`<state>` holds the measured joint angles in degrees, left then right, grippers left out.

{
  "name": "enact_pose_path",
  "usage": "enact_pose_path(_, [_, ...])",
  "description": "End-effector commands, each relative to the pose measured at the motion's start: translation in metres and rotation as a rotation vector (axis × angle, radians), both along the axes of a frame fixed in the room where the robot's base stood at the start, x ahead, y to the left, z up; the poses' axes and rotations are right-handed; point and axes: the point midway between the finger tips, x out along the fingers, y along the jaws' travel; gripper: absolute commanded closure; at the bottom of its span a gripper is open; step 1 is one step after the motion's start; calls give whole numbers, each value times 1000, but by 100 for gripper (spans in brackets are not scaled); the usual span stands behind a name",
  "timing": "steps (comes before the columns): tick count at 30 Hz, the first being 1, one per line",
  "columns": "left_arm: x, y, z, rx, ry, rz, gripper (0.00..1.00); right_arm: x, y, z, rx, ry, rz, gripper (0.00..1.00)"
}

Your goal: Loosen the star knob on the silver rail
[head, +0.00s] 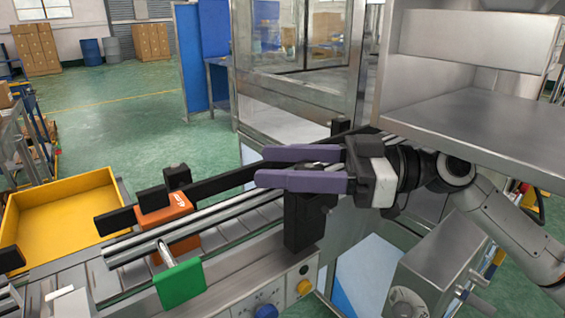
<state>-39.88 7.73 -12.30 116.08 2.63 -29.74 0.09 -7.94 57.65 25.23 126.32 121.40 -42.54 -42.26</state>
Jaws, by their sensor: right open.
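The silver rail (195,217) runs diagonally along the near side of the conveyor, with a black rail (220,182) beyond it. My right gripper (262,166) comes in from the right above the rails, its two purple fingers apart and pointing left, with nothing visible between them. A black bracket (305,225) stands below the fingers at the rail and is partly covered by them. A small black knob-like block (177,177) sticks up behind the black rail. I cannot make out a clear star shape on either part. My left gripper is not in view.
An orange sensor box (167,222) and a green block (180,283) on a metal rod sit at the conveyor. A yellow bin (62,228) stands at left. A steel shelf (480,125) overhangs at right. A control panel with a blue knob (266,311) is in front.

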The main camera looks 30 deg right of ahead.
Motion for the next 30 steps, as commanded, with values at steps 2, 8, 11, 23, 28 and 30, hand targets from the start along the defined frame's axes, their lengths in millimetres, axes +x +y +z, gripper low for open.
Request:
enact_pose_path(2, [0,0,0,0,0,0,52,0,0,0,0,0,0,49])
enact_pose_path(8, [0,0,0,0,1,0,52,0,0,0,0,0,0,79])
enact_pose_path(11, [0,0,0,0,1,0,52,0,0,0,0,0,1,90])
enact_pose_path(23, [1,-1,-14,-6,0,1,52,-3,1,-1,3,-1,114,90])
enact_pose_path(28, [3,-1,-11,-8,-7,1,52,-4,2,0,2,1,134,90])
enact_pose_path(30, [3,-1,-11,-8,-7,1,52,-4,2,0,1,2,134,90])
